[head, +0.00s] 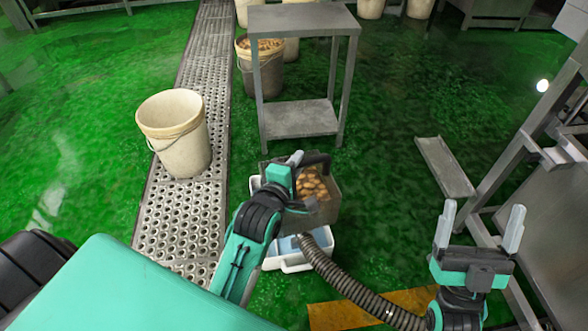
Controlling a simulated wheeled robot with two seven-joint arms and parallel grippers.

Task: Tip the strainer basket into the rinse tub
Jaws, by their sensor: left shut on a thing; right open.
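The strainer basket (325,207) is a grey-brown box with a dark handle, holding several orange-brown pieces (308,183). My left gripper (294,160) is shut on the basket at its upper left side, and my wrist covers part of it. The basket is over the white rinse tub (294,268), which shows bluish water at its near end. The basket hides much of the tub. The pieces are still in the basket; its exact tilt is hard to tell. My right gripper (480,229) is open and empty at the lower right, fingers pointing up.
A metal table (300,19) with a lower shelf stands just behind the tub. A cream bucket (177,135) stands on the perforated drain strip to the left. A ribbed hose (345,283) runs beside the tub. Metal framing (520,150) rises at the right.

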